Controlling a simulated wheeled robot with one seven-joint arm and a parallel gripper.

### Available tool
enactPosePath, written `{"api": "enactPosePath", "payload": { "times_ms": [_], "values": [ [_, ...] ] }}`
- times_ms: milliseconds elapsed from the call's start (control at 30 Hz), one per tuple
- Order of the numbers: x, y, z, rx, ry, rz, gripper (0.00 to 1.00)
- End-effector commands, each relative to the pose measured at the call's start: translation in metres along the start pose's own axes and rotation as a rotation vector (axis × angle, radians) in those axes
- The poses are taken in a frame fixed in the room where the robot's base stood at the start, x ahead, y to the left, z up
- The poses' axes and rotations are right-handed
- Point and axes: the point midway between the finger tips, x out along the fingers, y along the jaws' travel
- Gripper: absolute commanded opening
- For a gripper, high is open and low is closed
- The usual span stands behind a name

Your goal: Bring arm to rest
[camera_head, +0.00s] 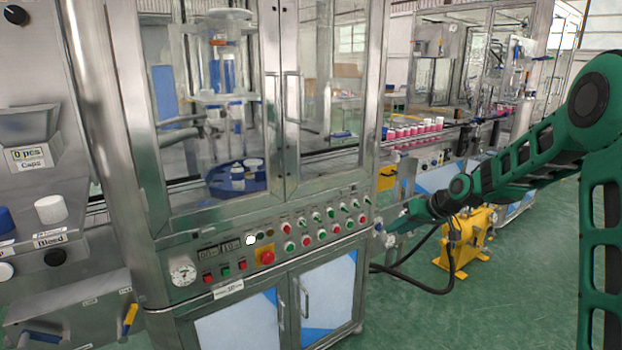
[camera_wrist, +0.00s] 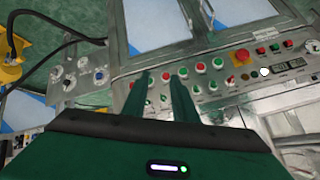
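My green arm (camera_head: 520,160) reaches in from the right in the head view, bent at the elbow. Its end, my gripper (camera_head: 398,220), is beside the right corner of the machine's control panel (camera_head: 325,222). In the wrist view two green fingers stand apart with a gap between their tips (camera_wrist: 160,76), so my gripper is open, and nothing shows between them. The panel's red and green buttons (camera_wrist: 200,67) lie beyond the fingertips. I cannot tell any contact with the panel.
The steel machine cabinet (camera_head: 120,130) with glass doors fills the left and middle. A yellow pump-like unit (camera_head: 466,240) stands on the green floor under my arm. A black hose (camera_head: 415,285) runs near it. Pink and white cans (camera_head: 415,131) line a conveyor behind. Green floor (camera_head: 500,315) is open at lower right.

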Motion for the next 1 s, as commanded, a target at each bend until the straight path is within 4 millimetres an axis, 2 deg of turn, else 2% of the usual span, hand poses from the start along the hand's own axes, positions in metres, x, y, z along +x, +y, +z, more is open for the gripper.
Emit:
{"api": "enactPosePath", "payload": {
  "times_ms": [33,267,467,600,800,1000],
  "values": [
    [-0.021,0.003,0.011,0.008,-0.028,0.041,0.26],
    [-0.108,0.022,0.076,0.094,-0.17,0.217,0.26],
    [-0.186,0.028,0.143,0.209,-0.275,0.35,0.26],
    [-0.238,0.024,0.197,0.309,-0.341,0.427,0.26],
    [-0.303,0.009,0.279,0.473,-0.427,0.507,0.26],
    [-0.345,-0.013,0.35,0.621,-0.495,0.546,0.26]
  ]
}}
